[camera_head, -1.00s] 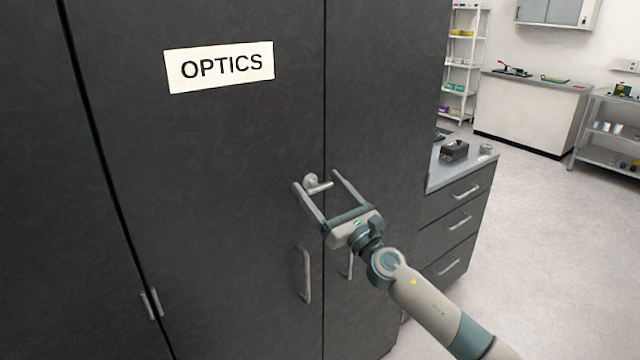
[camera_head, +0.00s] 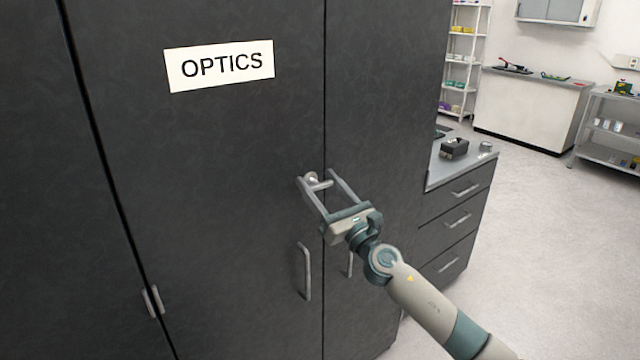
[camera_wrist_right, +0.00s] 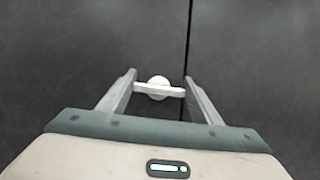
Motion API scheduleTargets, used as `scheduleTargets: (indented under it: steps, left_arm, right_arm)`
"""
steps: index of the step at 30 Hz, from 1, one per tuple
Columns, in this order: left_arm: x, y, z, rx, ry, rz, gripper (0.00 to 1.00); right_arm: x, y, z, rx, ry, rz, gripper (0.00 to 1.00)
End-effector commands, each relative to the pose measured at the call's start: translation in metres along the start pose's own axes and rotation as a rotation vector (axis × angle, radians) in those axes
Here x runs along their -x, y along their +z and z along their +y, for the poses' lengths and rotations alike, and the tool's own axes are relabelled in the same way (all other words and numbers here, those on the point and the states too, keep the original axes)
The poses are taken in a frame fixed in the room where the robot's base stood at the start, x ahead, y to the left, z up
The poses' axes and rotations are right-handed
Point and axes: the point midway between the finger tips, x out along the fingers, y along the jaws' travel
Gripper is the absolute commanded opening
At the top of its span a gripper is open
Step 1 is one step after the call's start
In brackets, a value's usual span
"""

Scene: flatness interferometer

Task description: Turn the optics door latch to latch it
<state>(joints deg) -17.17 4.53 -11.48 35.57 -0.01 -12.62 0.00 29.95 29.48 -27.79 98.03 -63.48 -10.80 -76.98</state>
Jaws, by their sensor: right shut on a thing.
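The optics door latch (camera_head: 313,180) is a small light-grey lever on a round base, on the dark door just left of the seam between two doors. A white sign reading OPTICS (camera_head: 220,66) is above it on the same door. My right gripper (camera_head: 316,180) reaches it from the lower right, its two fingers on either side of the lever. In the right wrist view the latch (camera_wrist_right: 158,88) lies crosswise between the fingertips (camera_wrist_right: 160,85), its lever spanning the gap and meeting both fingers. My left gripper is not in view.
Vertical door handles (camera_head: 304,272) are below the latch, close under my right gripper. A drawer unit with a grey worktop (camera_head: 463,170) stands to the right, holding a dark box (camera_head: 454,149). Open floor (camera_head: 545,230) lies farther right.

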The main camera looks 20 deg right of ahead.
Motion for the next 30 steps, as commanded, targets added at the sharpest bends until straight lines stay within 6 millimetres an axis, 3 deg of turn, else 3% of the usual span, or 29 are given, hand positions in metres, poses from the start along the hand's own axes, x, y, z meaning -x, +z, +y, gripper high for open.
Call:
scheduleTargets:
  steps: [11,30]
  left_arm:
    - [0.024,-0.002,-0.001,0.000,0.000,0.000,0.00]
    - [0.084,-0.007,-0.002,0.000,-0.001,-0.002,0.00]
  right_arm:
    - [-0.001,0.003,0.000,-0.215,-0.089,0.001,0.36]
    - [-0.001,0.003,-0.003,-0.771,-0.320,0.001,0.36]
